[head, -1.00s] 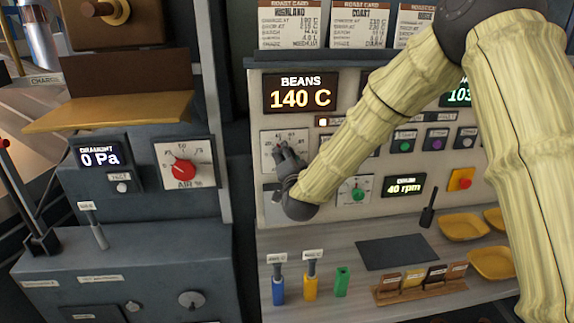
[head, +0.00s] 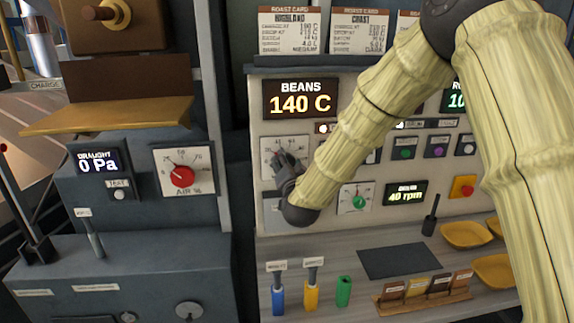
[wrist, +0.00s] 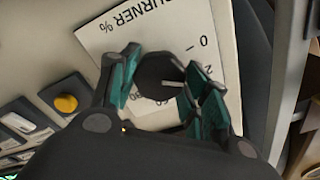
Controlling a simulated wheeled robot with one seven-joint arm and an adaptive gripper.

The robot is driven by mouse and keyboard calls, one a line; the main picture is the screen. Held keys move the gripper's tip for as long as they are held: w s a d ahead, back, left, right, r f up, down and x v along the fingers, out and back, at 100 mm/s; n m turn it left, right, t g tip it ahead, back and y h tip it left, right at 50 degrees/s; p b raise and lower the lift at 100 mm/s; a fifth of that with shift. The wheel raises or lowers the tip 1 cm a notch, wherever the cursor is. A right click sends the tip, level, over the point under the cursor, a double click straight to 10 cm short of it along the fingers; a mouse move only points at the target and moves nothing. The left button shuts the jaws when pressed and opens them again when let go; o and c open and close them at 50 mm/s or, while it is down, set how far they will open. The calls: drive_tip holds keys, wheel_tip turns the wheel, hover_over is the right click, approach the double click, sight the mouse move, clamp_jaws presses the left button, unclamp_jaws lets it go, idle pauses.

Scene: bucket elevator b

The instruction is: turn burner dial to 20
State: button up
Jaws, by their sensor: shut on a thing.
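The burner dial is a dark round knob (wrist: 158,76) on a white plate marked BURNER % (wrist: 150,32), seen upside down in the wrist view. My gripper (wrist: 162,82) is shut on the knob, with a teal-padded finger on each side. The knob's white pointer line points right and slightly down, toward the right finger. The 0 mark and part of a 2 show near that finger, which hides the nearby scale, so the exact reading is unclear. In the head view my gripper (head: 287,167) covers most of the dial on its plate (head: 272,147).
The BEANS display (head: 300,98) reads 140 C above the dial. A red air dial (head: 182,176) is on the left cabinet. A green-knobbed dial (head: 358,202) sits right of my wrist. Coloured-handled tools (head: 311,294) stand on the counter below.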

drive_tip(key=o, duration=1)
drive_tip(key=s+d, duration=0.1)
drive_tip(key=s, duration=1)
drive_tip(key=shift+s+d, duration=0.3)
drive_tip(key=shift+s, duration=0.1)
